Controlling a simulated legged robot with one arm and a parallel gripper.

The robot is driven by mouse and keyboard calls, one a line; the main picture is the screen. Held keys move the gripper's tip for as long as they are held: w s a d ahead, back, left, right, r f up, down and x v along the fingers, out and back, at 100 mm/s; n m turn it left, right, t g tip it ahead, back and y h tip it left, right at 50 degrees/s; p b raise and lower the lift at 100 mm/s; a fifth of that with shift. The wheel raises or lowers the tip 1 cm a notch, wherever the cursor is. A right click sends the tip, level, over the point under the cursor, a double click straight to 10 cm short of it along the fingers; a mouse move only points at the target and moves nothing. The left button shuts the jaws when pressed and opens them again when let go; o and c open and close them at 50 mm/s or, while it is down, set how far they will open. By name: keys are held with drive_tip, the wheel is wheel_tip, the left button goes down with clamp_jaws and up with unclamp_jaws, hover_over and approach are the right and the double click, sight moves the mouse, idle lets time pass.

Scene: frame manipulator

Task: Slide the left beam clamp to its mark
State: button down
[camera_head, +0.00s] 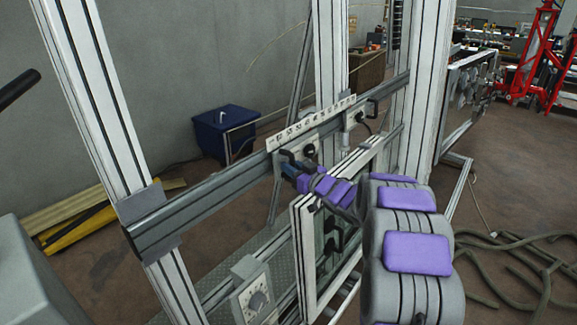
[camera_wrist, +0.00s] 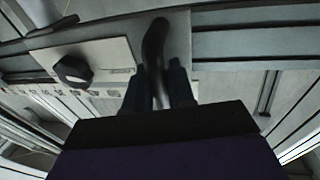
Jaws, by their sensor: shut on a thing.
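The left beam clamp (camera_head: 309,150) sits on the grey horizontal beam (camera_head: 215,200), just below a pale scale strip (camera_head: 300,131). It has a light plate with a black knob, also seen in the wrist view (camera_wrist: 108,60), and a black handle (camera_wrist: 155,45). My gripper (camera_head: 287,165) is at the clamp's left side, partly hiding it. In the wrist view its two dark fingers (camera_wrist: 158,90) are shut on the handle, one on each side. The strip carries small dark marks; I cannot tell which is the clamp's own mark.
A second clamp (camera_head: 353,119) with a black knob sits further right on the beam. White uprights (camera_head: 100,110) flank the beam. A framed panel (camera_head: 305,260) and a box with a dial (camera_head: 254,298) stand below. Hoses (camera_head: 530,260) lie on the floor at right.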

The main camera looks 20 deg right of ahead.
drive_tip(key=c, duration=1.4)
unclamp_jaws()
drive_tip(key=o, duration=0.3)
drive_tip(key=shift+s+d, duration=0.15)
drive_tip(key=shift+s, duration=0.05)
drive_tip(key=shift+w+d, duration=0.1)
drive_tip(key=v, duration=1.7)
drive_tip(key=shift+p, duration=0.35)
drive_tip(key=shift+d, duration=0.15)
